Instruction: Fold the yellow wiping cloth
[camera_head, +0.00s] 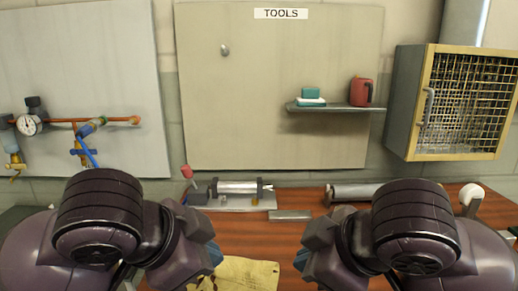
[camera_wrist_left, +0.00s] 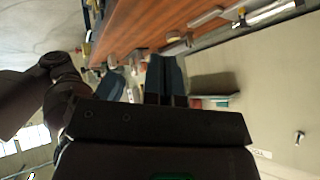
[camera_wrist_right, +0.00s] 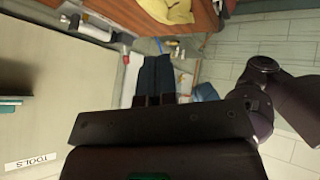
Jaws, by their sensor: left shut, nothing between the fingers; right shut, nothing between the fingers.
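The yellow wiping cloth (camera_head: 243,274) lies on the wooden table at the bottom middle of the head view. It has darker marks on it, and its near part is cut off by the frame edge. Part of it also shows at the top of the right wrist view (camera_wrist_right: 172,10), where it looks rumpled. My left gripper (camera_wrist_left: 166,62) is shut and empty, clear of the cloth. My right gripper (camera_wrist_right: 155,62) is shut and empty, also apart from the cloth. In the head view my arms stand on either side of the cloth and hide the table beside it.
A clamp-like metal tool (camera_head: 235,194) and a small grey block (camera_head: 290,215) lie behind the cloth. A metal cylinder (camera_head: 352,192) lies further right. A mesh-fronted cabinet (camera_head: 462,103) hangs at right.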

